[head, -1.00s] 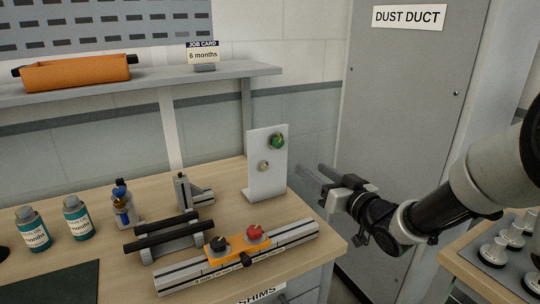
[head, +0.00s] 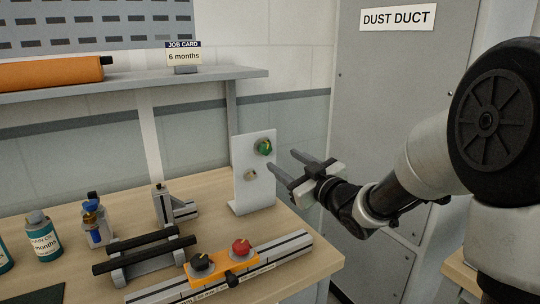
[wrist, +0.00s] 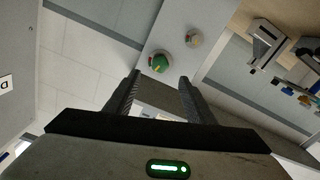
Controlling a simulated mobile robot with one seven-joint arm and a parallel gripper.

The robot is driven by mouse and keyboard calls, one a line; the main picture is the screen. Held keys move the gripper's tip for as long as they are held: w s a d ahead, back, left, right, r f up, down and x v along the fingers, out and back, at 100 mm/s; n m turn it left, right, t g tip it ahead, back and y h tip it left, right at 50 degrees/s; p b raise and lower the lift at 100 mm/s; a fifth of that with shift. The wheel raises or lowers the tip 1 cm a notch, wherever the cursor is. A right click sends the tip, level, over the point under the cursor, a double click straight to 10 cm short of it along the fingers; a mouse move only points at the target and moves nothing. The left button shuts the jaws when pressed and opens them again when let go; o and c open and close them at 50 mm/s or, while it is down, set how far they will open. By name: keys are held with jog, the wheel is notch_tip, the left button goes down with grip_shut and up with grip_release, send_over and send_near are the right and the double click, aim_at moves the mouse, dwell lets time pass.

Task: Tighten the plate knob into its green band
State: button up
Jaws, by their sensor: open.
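The white upright plate (head: 256,193) stands on the bench near its right back. A knob with a green band (head: 264,147) sits at its upper right, and a smaller beige knob (head: 250,175) sits below it to the left. My gripper (head: 283,167) is open and empty, to the right of the plate, with its fingers pointing toward the knobs. In the wrist view the green-banded knob (wrist: 158,62) shows ahead, between and beyond the fingertips (wrist: 160,78), apart from them. The beige knob (wrist: 194,38) is beyond it.
An orange block with a black knob (head: 202,262) and a red knob (head: 241,247) sits on a rail in front of the plate. A black-barred stand (head: 145,252) and bottles (head: 43,240) are to the left. The grey duct cabinet (head: 378,110) stands behind my arm.

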aim_at(267, 149)
jog(key=x, duration=0.8)
jog(key=shift+w+a+b, duration=0.15)
jog(key=shift+w+b, duration=0.05)
jog(key=shift+b, duration=0.15)
